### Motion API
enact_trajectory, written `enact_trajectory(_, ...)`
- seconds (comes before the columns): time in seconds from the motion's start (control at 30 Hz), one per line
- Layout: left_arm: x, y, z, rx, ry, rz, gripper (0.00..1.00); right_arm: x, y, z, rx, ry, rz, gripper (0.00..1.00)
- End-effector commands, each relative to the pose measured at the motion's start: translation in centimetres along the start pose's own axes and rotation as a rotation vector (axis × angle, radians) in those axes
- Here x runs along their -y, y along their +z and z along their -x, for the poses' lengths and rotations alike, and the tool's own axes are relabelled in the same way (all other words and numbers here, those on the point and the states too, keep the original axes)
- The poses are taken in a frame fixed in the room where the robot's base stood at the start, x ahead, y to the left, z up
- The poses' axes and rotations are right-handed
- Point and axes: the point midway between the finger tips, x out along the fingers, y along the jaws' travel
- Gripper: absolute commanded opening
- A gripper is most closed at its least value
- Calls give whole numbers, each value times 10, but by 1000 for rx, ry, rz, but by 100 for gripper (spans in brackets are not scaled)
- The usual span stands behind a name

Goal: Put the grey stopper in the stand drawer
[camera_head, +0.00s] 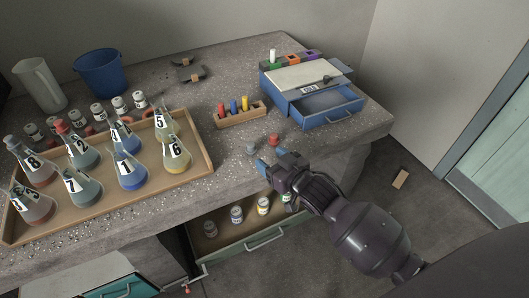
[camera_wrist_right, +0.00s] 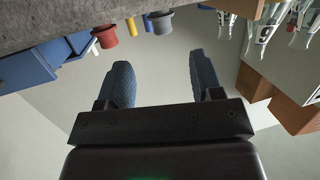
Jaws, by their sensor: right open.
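The grey stopper (camera_head: 251,149) sits on the bench near its front edge, left of a red stopper (camera_head: 274,140). My right gripper (camera_head: 271,159) is open and empty at the bench's front edge, close to both stoppers but apart from the grey one. In the right wrist view, the grey stopper (camera_wrist_right: 160,21) shows at the top, beyond the gap between the open fingers (camera_wrist_right: 162,77). The stand is a blue box with a pale top (camera_head: 303,76). Its blue drawer (camera_head: 322,103) is pulled open and looks empty. My left gripper is out of view.
A wooden tray (camera_head: 206,163) of numbered flasks fills the bench's left. A wooden block (camera_head: 240,118) with coloured pegs stands behind the stoppers. Below the bench, an open green drawer (camera_head: 262,238) holds several small jars. Bare bench lies between tray and stoppers.

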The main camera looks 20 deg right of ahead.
Motion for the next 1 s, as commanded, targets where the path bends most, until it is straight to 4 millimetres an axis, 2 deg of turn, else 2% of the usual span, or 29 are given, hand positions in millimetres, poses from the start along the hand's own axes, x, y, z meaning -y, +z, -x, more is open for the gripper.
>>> enact_trajectory(0.13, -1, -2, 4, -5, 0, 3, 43, 0, -1, 12, -1, 0, 0, 60)
enact_trajectory(0.43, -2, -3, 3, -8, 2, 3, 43, 0, 2, 16, 2, 0, -1, 60)
enact_trajectory(0.57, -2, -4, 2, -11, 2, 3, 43, 2, 18, 31, 35, 11, -4, 60)
enact_trajectory(0.67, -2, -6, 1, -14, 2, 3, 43, 4, 45, 60, 93, 30, -6, 60)
enact_trajectory(0.8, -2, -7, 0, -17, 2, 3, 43, 9, 88, 116, 203, 68, -9, 60)
enact_trajectory(1.0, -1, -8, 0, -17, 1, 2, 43, 17, 133, 199, 360, 119, -3, 60)
